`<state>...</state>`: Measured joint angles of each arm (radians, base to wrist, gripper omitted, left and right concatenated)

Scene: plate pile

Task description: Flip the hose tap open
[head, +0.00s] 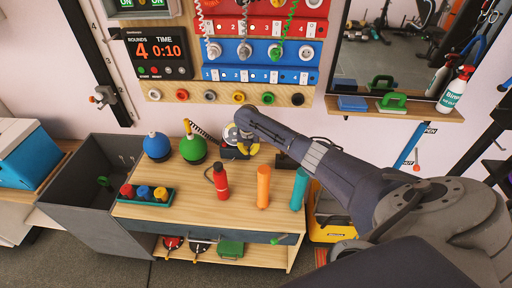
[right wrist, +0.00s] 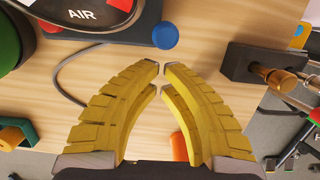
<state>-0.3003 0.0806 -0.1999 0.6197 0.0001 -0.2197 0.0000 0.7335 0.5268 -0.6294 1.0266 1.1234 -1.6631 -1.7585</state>
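A brass fitting (right wrist: 274,78) on a dark block (right wrist: 240,62), perhaps the hose tap, is at the right of the right wrist view. An orange piece at the edge of that view may be its lever; I cannot tell its setting. In the head view the dark block (head: 285,161) stands at the back of the wooden table, partly behind my right arm. My right gripper (right wrist: 161,68) is left of the block, above the table. Its yellow fingers are nearly together at the tips, with nothing between them. My left gripper is not in view.
A round gauge marked AIR (right wrist: 84,14) is beside the gripper. Red (head: 221,182), orange (head: 263,186) and teal (head: 299,188) upright cylinders stand along the table front. Blue (head: 157,146) and green (head: 193,150) balls sit at back left. A colourful panel (head: 262,29) hangs behind.

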